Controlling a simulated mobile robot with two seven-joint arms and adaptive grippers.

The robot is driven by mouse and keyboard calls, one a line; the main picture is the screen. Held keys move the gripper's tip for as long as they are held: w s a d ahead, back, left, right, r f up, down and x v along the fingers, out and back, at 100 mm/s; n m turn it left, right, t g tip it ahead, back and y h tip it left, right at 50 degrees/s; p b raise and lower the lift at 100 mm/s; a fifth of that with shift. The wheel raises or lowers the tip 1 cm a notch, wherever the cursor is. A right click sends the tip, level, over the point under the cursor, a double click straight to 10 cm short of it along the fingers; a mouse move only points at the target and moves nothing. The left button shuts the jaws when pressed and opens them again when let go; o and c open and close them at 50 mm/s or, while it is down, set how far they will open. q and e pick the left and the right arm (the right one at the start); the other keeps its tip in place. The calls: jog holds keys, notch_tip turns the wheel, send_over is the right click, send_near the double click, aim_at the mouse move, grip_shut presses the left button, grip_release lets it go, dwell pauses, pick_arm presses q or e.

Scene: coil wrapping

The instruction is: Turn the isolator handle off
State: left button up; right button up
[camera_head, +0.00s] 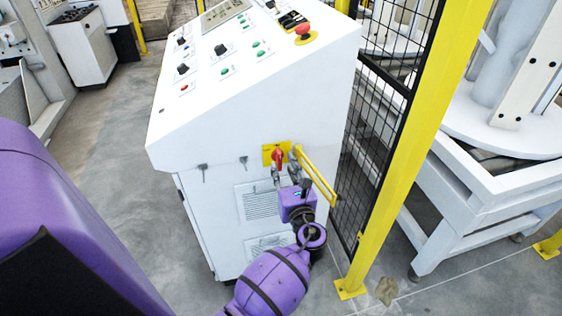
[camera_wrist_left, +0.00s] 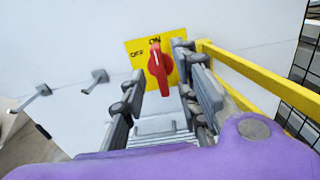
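The isolator handle (camera_head: 277,158) is a red rotary knob on a yellow plate (camera_head: 268,149) on the side of the white control cabinet (camera_head: 262,110). In the left wrist view the red handle (camera_wrist_left: 159,68) stands nearly upright, its top by the word ON. The word OFF is at the upper left of the yellow plate (camera_wrist_left: 136,70). My left gripper (camera_head: 285,168) is open just in front of the handle. In the left wrist view its fingers (camera_wrist_left: 160,82) stand on either side of the handle, apart from it. My right gripper is not in view.
A yellow rail (camera_head: 318,177) projects from the cabinet close to the right of my left gripper. A yellow post (camera_head: 418,125) and black mesh fence (camera_head: 385,100) stand further right. Two grey keys or latches (camera_wrist_left: 95,80) project left of the plate. Floor at the left is clear.

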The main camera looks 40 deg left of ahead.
aim_at(280, 161)
pick_arm(q)
jog(key=shift+x, duration=1.7)
grip_shut()
